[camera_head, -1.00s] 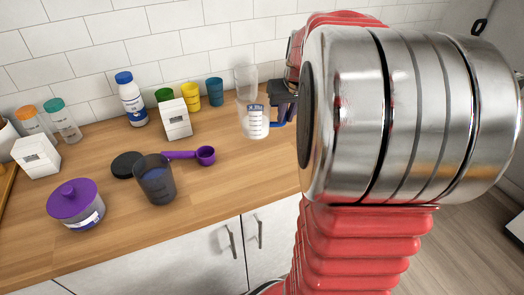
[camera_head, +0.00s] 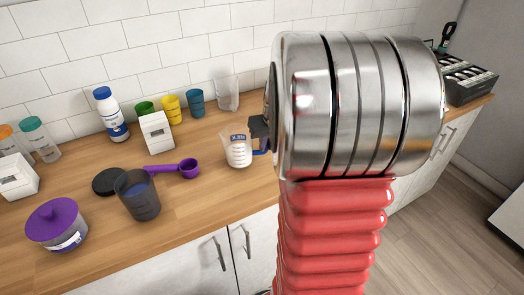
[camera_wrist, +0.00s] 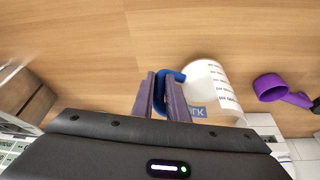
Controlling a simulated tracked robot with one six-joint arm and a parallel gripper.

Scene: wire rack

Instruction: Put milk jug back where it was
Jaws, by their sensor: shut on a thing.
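The milk jug (camera_head: 238,152) is a clear jug with white contents, printed marks and a blue label. It looks upright, over the counter's right part. My gripper (camera_head: 259,137) is at its right side, partly hidden behind my arm. In the wrist view the jug (camera_wrist: 215,85) lies just beyond the fingers. Its blue handle (camera_wrist: 171,78) is between the fingertips of my gripper (camera_wrist: 163,95), which is shut on it. I cannot tell whether the jug's base touches the counter.
A clear cup (camera_head: 228,93) stands behind the jug near the wall. Left are a purple scoop (camera_head: 186,168), a dark cup (camera_head: 138,195), a white box (camera_head: 157,132), coloured cups and a blue-capped bottle (camera_head: 110,118). A black box (camera_head: 466,82) stands far right.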

